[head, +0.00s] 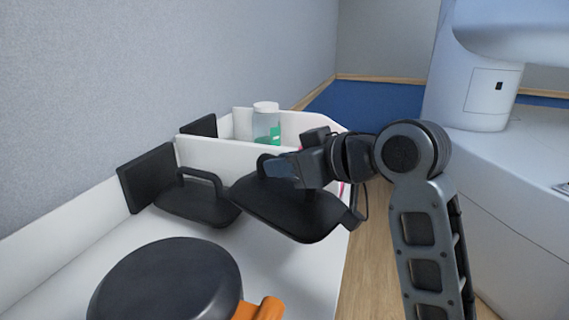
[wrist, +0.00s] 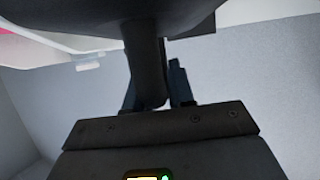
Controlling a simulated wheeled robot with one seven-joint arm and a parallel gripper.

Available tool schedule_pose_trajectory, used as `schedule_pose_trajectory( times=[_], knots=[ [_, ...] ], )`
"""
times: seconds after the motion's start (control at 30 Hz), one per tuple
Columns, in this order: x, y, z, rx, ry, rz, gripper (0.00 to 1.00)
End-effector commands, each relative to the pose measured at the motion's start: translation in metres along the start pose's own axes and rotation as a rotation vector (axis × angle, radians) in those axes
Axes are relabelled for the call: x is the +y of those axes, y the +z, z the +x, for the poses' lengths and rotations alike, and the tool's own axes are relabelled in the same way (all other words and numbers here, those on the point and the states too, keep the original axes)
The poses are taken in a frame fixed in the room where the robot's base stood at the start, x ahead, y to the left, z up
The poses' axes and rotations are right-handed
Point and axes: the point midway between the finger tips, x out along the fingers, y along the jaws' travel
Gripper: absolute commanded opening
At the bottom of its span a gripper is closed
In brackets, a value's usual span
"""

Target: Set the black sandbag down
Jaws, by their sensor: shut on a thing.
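The black sandbag (head: 297,211) is a flat dark pad with a handle on top. My gripper (head: 283,170) is shut on its handle, in the head view at the middle of the picture. The bag appears tilted, at the right edge of the white counter (head: 290,278); whether it touches the surface is unclear. In the wrist view the dark handle (wrist: 147,70) runs between my fingers, with the bag's body (wrist: 130,15) along the top edge. A second, similar black sandbag (head: 198,207) with a handle lies on the counter just to the left.
A round black object (head: 168,283) and an orange piece (head: 262,308) sit at the front. Behind stand a white bin (head: 235,156) with a clear bottle (head: 265,122) and dark upright panels (head: 148,178). The large white machine (head: 515,200) is at right, across a wood floor.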

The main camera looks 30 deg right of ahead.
Motion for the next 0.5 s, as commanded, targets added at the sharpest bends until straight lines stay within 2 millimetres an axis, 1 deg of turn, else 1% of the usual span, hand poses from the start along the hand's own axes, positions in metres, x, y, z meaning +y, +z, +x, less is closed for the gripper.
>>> schedule_pose_trajectory(
  times=[0.07,0.23,0.5],
  knots=[
    [0.000,-0.002,-0.001,0.007,0.002,-0.002,0.00],
    [0.000,0.003,0.001,0.007,0.002,-0.002,0.00],
    [0.000,0.021,0.008,0.007,0.002,-0.002,0.00]
  ],
)
